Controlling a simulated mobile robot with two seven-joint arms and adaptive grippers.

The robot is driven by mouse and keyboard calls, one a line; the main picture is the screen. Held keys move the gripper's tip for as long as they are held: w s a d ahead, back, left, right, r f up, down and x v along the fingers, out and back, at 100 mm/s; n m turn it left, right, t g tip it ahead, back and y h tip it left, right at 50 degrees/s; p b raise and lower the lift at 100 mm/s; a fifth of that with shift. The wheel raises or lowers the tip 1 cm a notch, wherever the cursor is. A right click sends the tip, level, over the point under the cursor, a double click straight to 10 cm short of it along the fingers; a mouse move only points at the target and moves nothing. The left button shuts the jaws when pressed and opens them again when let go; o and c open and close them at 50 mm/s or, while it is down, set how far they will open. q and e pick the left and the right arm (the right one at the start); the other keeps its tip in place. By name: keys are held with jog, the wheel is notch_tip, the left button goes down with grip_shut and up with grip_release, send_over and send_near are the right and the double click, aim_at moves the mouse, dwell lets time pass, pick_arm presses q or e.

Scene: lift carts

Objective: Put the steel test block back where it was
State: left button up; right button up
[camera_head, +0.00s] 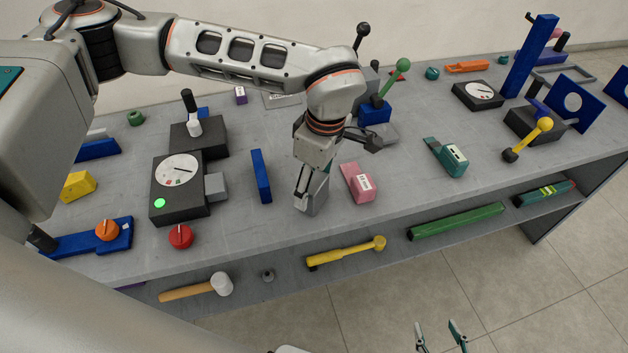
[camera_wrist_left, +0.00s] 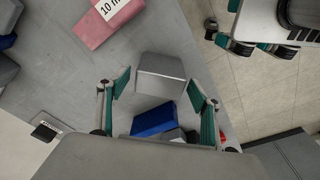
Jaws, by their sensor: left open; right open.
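A plain grey block (camera_head: 318,203), which looks like the steel test block, is at the bench's front part, left of the pink block (camera_head: 361,183). My left gripper (camera_head: 311,190) points down over it and is open. In the left wrist view the grey block (camera_wrist_left: 160,74) lies between and just beyond the spread fingertips; I cannot tell whether they touch it. Another grey block (camera_head: 216,186) sits against the black dial device (camera_head: 165,205). My right gripper (camera_head: 440,338) is open and empty at the bottom, in front of the bench.
A blue upright plate (camera_head: 261,175) stands left of my left gripper. A green device (camera_head: 446,156) is to the right. A red knob (camera_head: 180,237) is near the front edge. The lower shelf holds a mallet (camera_head: 220,284) and a yellow hammer (camera_head: 345,252). Bench surface (camera_head: 400,205) around the pink block is clear.

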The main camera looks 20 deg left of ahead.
pick_arm(q)
notch_tip(320, 180, up, 12)
jog(key=d, duration=0.1)
jog(key=shift+s+d+r, duration=0.15)
jog(key=shift+d, duration=0.1)
dwell(0.5)
